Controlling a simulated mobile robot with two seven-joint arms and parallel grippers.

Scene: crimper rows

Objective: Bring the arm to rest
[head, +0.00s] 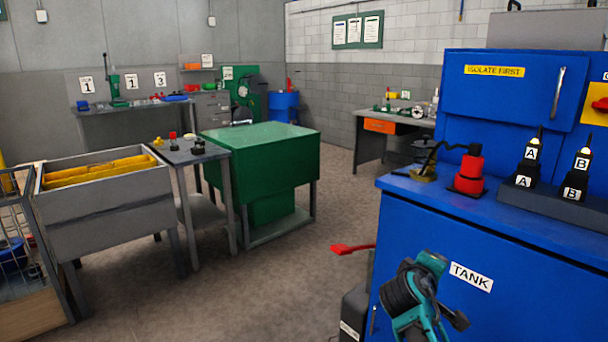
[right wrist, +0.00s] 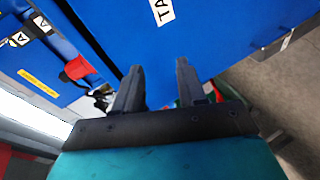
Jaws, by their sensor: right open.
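My right gripper (right wrist: 158,82) shows in the right wrist view with its two dark fingers apart and nothing between them. Beyond the fingertips is the blue front of the TANK cabinet (right wrist: 200,30). In the head view my teal right arm (head: 415,297) is low in front of the blue cabinet (head: 470,240), below and left of its TANK label (head: 471,277). The fingertips cannot be made out clearly there. My left arm and gripper are not in view.
On the cabinet top stand a red bottle-like tool (head: 469,172) and black tools labelled A (head: 527,160) and B (head: 578,170). A red lever (head: 352,247) sticks out left of the cabinet. A green bench (head: 265,160) and grey bin (head: 105,205) stand left. Open floor lies between.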

